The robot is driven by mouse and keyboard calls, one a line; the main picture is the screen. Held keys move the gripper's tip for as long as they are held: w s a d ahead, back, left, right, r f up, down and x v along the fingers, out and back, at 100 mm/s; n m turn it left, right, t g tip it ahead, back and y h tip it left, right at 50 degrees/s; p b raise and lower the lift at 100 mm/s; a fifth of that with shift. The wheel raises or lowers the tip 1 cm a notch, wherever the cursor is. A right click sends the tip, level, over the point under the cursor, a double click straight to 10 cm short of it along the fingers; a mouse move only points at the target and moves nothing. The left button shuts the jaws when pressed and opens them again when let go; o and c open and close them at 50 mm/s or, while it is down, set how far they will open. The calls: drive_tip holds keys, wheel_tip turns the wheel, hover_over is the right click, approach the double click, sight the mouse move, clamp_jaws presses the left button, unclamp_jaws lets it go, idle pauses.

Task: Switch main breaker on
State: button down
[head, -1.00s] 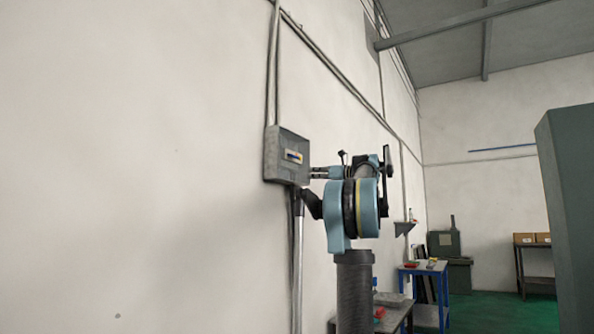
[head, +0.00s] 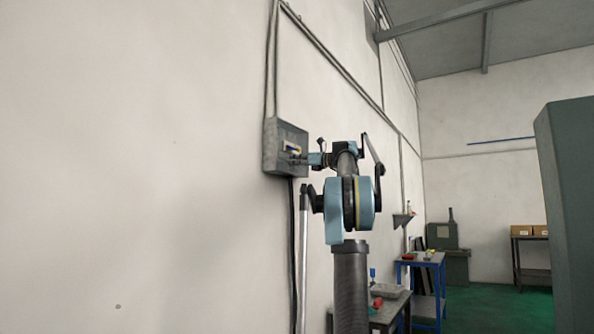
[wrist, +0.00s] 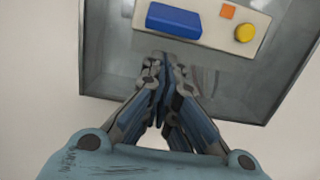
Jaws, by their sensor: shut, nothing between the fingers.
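The grey breaker box (head: 272,150) is fixed to the wall at the middle left of the head view. It also fills the upper part of the wrist view (wrist: 105,65). In the head view my gripper (head: 302,161) is close to the box front. Whether it touches the box I cannot tell.
Conduits (head: 271,70) run up the wall from the box, and a cable (head: 292,240) hangs below it. A bench (head: 390,310) and a blue table (head: 427,278) stand beyond my arm. A large green cabinet (head: 570,200) stands at the right.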

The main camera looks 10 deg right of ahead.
drive_tip(key=shift+s+d+r, duration=0.2)
drive_tip(key=shift+d+r, duration=0.1)
drive_tip(key=shift+r, duration=0.45)
drive_tip(key=shift+s+a+r, duration=0.1)
drive_tip(key=shift+a, duration=0.1)
drive_tip(key=shift+d+h, duration=0.3)
